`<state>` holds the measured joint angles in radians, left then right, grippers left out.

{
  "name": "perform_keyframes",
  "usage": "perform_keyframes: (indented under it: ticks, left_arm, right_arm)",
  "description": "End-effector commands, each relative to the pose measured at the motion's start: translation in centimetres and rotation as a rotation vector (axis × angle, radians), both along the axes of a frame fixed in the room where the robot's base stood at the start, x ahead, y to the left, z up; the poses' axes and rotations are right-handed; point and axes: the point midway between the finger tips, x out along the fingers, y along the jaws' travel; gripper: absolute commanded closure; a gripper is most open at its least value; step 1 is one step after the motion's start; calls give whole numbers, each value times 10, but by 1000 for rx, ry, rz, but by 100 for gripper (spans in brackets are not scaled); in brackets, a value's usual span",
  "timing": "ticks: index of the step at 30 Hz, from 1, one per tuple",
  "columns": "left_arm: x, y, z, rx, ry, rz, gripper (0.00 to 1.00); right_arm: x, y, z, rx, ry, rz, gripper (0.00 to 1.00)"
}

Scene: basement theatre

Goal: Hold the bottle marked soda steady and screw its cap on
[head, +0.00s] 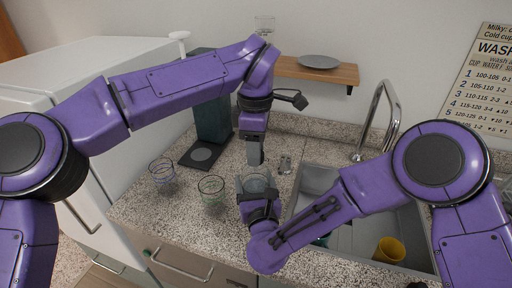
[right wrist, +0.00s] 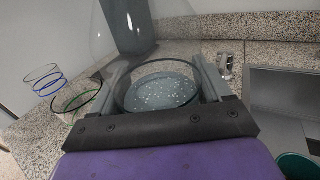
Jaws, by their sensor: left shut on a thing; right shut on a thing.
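A clear, see-through bottle (head: 256,184) stands on the speckled counter; its wide round body shows in the right wrist view (right wrist: 160,92). No soda marking is readable. My right gripper (right wrist: 160,90) is shut on the bottle, one finger on each side of its body. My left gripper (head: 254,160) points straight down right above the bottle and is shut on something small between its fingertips. I cannot make out the cap there, or whether it touches the bottle's neck.
Blue-rimmed (head: 162,172) and green-rimmed (head: 211,190) glasses stand left of the bottle. A small clear-and-metal item (head: 285,165) stands just right of it. A dark machine (head: 212,110) is behind. The sink (head: 345,238), with a yellow cup (head: 389,250), lies to the right.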

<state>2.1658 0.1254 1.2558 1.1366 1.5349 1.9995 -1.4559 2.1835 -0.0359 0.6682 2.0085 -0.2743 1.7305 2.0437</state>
Motion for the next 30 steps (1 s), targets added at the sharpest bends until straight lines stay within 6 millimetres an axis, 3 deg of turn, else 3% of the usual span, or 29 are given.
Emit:
perform_keyframes:
  ticks: [5,6,8,17,24,30]
  left_arm:
    - [0,0,0,0,1,-40,96]
    - [0,0,0,0,1,-39,50]
    - [0,0,0,0,0,-39,34]
    - [0,0,3,0,-1,-37,34]
    - [0,0,35,2,-2,-35,34]
    - [0,0,45,1,0,-36,34]
  right_arm:
    - [0,0,0,0,0,1,100]
    - [0,0,0,0,0,1,100]
    - [0,0,0,0,0,1,100]
    - [0,0,0,0,0,0,100]
    - [0,0,0,0,0,0,100]
    - [0,0,0,0,0,0,100]
